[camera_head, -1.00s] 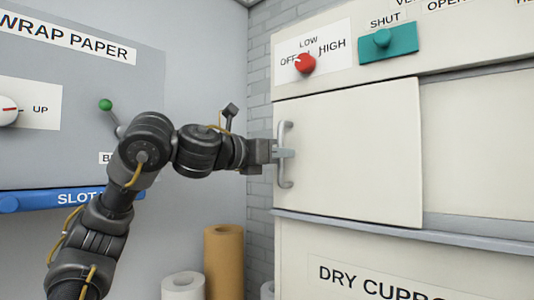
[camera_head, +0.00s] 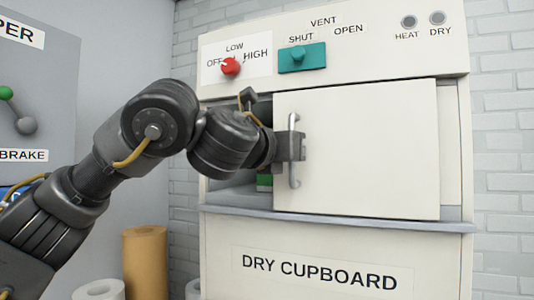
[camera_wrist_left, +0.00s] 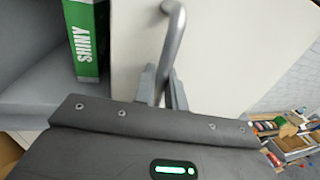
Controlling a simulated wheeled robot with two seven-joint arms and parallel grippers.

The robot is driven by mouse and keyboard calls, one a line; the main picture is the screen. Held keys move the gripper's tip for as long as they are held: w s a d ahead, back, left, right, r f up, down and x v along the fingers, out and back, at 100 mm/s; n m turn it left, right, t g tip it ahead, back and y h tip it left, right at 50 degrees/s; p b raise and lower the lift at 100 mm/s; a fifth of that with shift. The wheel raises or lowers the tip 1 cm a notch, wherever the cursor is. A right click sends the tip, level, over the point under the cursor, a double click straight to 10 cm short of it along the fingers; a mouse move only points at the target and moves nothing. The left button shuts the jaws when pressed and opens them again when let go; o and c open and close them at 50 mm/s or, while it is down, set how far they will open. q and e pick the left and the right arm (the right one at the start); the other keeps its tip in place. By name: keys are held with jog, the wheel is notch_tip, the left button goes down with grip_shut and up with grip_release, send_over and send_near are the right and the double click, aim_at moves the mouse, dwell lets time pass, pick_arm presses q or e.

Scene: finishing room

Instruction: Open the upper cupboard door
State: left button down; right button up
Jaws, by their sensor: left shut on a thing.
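The upper cupboard door (camera_head: 365,150) is a cream panel with an upright grey bar handle (camera_head: 294,178) near its left edge. It stands partly open, with a gap on its left into the dry cupboard (camera_head: 225,225). My left gripper (camera_head: 292,147) is shut on the handle, at about its middle. In the left wrist view the fingers (camera_wrist_left: 163,88) close around the handle bar (camera_wrist_left: 173,40), against the pale door face (camera_wrist_left: 225,50). My left arm hides much of the gap. My right gripper is not in view.
A green box marked SHINY (camera_wrist_left: 88,40) stands inside the cupboard, partly seen through the gap (camera_head: 264,182). A red knob (camera_head: 230,66) and teal vent slider (camera_head: 301,57) sit above. Paper rolls (camera_head: 146,262) stand at lower left.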

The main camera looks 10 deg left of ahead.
pick_arm(q)
jog(key=shift+d, duration=0.1)
jog(key=c, duration=1.5)
grip_release()
jog(key=shift+c, duration=0.2)
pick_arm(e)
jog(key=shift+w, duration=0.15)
